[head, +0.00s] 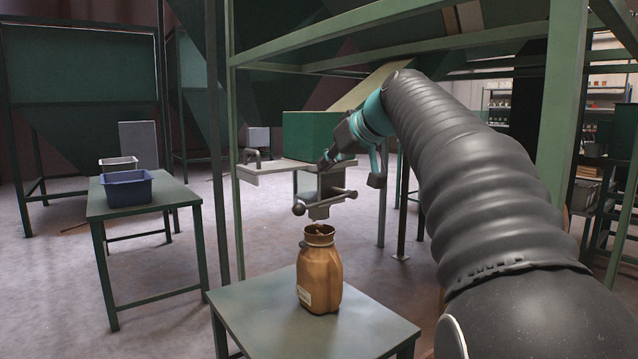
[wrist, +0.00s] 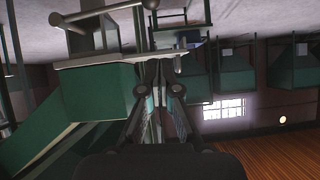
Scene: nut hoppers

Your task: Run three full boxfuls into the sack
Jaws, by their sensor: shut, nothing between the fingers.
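A brown sack (head: 319,281) with a pale label stands upright and open on a low green table, beneath the outlet. A few small brown bits show at its mouth; I cannot tell whether they are falling. The green box (head: 308,135) sits above the outlet, and its inside is hidden. It also shows in the wrist view (wrist: 85,92). A pale slide plate with a handle (head: 262,168) sticks out left below the box. Under it is a grey outlet (head: 319,190) with a knobbed lever. My gripper (head: 325,161) is shut and empty beside the plate and box; it also shows in the wrist view (wrist: 165,68).
The sack's table (head: 255,312) has bare room around the sack. Green frame posts (head: 556,110) stand close around the arm. Other hoppers stand behind.

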